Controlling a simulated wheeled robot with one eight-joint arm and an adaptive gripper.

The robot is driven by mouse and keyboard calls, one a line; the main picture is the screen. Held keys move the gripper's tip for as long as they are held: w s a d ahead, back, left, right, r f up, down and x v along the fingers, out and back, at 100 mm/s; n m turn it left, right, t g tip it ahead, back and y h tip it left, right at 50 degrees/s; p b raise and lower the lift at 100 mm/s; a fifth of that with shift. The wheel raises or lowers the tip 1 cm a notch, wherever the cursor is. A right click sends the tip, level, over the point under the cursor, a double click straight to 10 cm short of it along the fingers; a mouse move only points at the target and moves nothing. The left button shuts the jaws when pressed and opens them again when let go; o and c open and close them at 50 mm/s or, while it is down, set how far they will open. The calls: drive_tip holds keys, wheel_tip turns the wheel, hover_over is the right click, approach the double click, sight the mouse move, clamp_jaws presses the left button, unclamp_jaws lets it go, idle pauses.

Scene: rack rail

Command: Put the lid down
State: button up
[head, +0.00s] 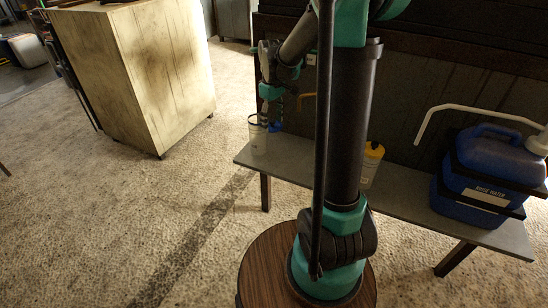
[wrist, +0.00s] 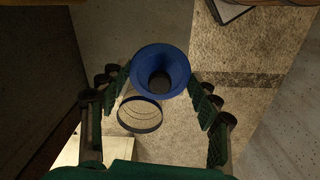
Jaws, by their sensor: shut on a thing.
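A blue, round, funnel-shaped piece with a dark centre, which I take for the lid (wrist: 161,72), sits between my fingertips in the wrist view. It shows small and blue in the head view (head: 275,127). My gripper (wrist: 160,88) is shut on it; the finger contact itself is hard to make out. A pale jar (head: 258,141) with a dark rim stands on the left end of the grey bench (head: 405,189). Its open round mouth shows in the wrist view (wrist: 140,115), beside and below the lid. Whether the lid touches the bench cannot be told.
A yellow-capped bottle (head: 371,166) stands on the bench, partly behind my arm. A blue water jug (head: 490,165) with a white spout is at the bench's right. A dark panel (head: 430,95) rises behind. A pale cabinet (head: 140,75) stands left, with open floor between.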

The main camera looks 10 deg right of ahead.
sight(273, 160)
wheel_tip(273, 160, down, 16)
drive_tip(key=shift+f, duration=0.1)
idle(0.4)
drive_tip(key=shift+f, duration=0.1)
drive_tip(key=o, duration=0.9)
drive_tip(key=shift+o, duration=0.2)
